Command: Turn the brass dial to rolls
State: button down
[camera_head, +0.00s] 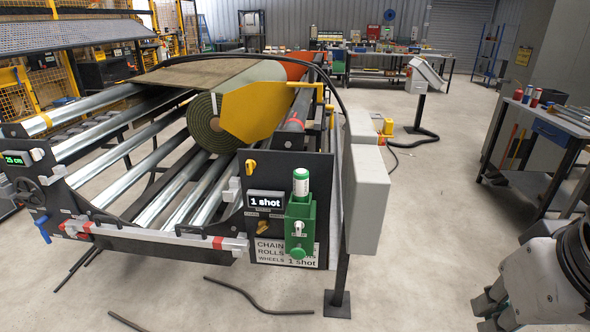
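A white label plate (272,250) lower down reads "CHAIN", "ROLLS" and "WHEELS", with "1 shot" beside the last. My gripper (484,312) is at the bottom right, well to the right of the panel and apart from it. It is partly cut off, and whether its fingers are open is unclear.
A green oiler (300,222) with a white-and-green bottle (301,182) is fixed right of the display. A grey box (367,200) on a post stands between panel and gripper. A workbench (560,128) is at right. Hoses (257,302) lie on the otherwise open floor.

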aim_at(263, 224)
jog(key=j, duration=1.05)
jog(key=i+j, duration=0.1)
jog(key=j, duration=0.95)
jog(key=i+z, duration=0.05)
